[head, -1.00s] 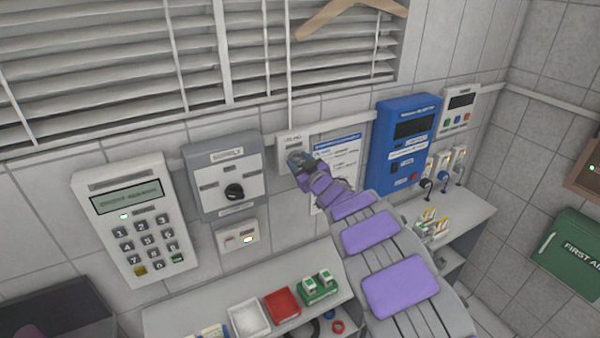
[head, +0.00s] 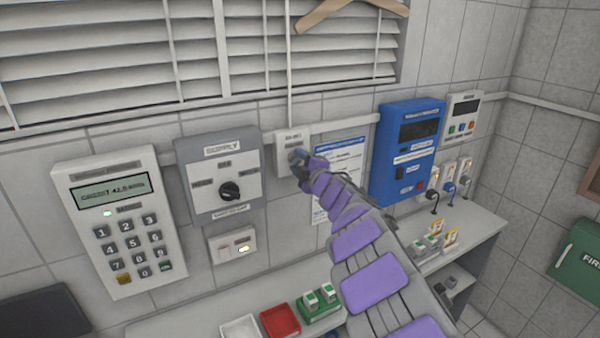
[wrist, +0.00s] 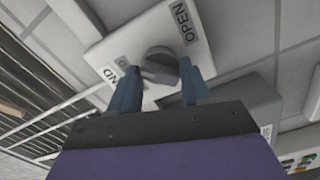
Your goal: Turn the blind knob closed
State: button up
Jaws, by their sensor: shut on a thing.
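The blind knob (wrist: 160,67) is a round grey knob on a small white wall box (head: 293,143) below the window blind (head: 95,65). In the wrist view a label reading OPEN sits beside it, and another label ends in "ND". My gripper (wrist: 157,82) has one dark blue finger on each side of the knob and is shut on it. In the head view my gripper (head: 299,164) covers most of the knob. The blind's slats are pale, with dark gaps still visible between some of them.
A grey box with a black dial (head: 229,190) and a keypad panel (head: 125,225) are to the left. A notice (head: 340,170) and a blue unit (head: 408,150) are close on the right. A shelf with trays (head: 281,321) lies below. A hanger (head: 350,12) hangs above.

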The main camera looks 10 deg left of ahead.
jog(key=n+b, duration=0.2)
jog(key=n, duration=0.1)
jog(key=n+b, duration=0.1)
jog(key=shift+f+n+b, duration=0.3)
jog(key=shift+b, duration=0.05)
jog(key=shift+n+b, duration=1.5)
jog(key=shift+n, duration=0.7)
jog(key=o, duration=1)
jog(key=shift+w+a, duration=0.1)
jog(key=shift+w, duration=0.05)
jog(key=shift+o, duration=0.2)
jog(key=shift+r, duration=0.1)
